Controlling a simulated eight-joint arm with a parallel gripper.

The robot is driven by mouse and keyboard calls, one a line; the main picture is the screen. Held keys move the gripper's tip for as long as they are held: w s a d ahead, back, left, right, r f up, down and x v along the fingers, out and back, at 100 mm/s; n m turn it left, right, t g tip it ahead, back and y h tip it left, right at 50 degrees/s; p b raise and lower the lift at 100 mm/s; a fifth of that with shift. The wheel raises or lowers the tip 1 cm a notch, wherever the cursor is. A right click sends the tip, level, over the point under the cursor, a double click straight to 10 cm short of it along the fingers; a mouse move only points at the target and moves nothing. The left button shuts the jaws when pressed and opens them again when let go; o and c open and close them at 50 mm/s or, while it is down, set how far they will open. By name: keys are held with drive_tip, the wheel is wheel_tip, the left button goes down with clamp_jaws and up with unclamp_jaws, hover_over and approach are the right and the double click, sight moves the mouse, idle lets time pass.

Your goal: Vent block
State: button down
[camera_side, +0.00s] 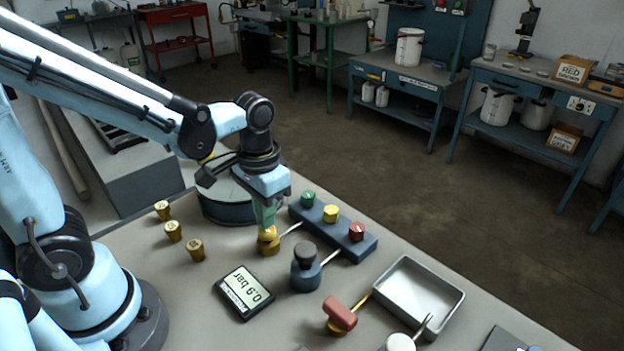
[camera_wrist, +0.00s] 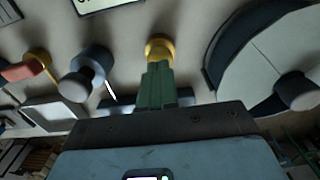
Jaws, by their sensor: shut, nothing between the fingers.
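A long dark blue block (camera_side: 330,236) lies on the bench with a green knob (camera_side: 308,198), a yellow knob (camera_side: 330,213) and a red knob (camera_side: 356,231) along its top. My gripper (camera_side: 266,227) is shut and empty, its green fingers pointing down at a small gold fitting (camera_side: 268,243). The wrist view shows the gold fitting (camera_wrist: 160,46) just beyond the fingertips (camera_wrist: 159,66); I cannot tell if they touch. A dark blue valve (camera_side: 305,270) with a black knob stands nearby, and a red-handled valve (camera_side: 340,314) is closer to the camera. A display (camera_side: 244,292) reads 0.9 bar.
Several gold plugs (camera_side: 173,231) stand left of the gripper. A round drum-like unit (camera_side: 228,208) sits behind it. An empty metal tray (camera_side: 455,290) lies at right, and a white round knob (camera_side: 401,342) is at the front edge. Thin rods run between fittings and block.

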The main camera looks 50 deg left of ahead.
drive_tip(key=shift+f, duration=0.6)
drive_tip(key=shift+f, duration=0.45)
idle(0.6)
drive_tip(key=shift+r, duration=2.25)
drive_tip(key=r+t, duration=0.1)
drive_tip(key=a+r+t, duration=0.1)
drive_tip(key=t, duration=0.1)
drive_tip(key=shift+s+r, duration=0.1)
drive_tip(key=shift+r, duration=0.15)
drive_tip(key=shift+a+r+t, duration=0.25)
drive_tip(key=shift+r+t, duration=0.4)
drive_tip(key=shift+t, duration=0.4)
drive_tip(key=shift+a+r+t, duration=0.25)
drive_tip(key=shift+r+t, duration=0.4)
drive_tip(key=shift+t, duration=0.4)
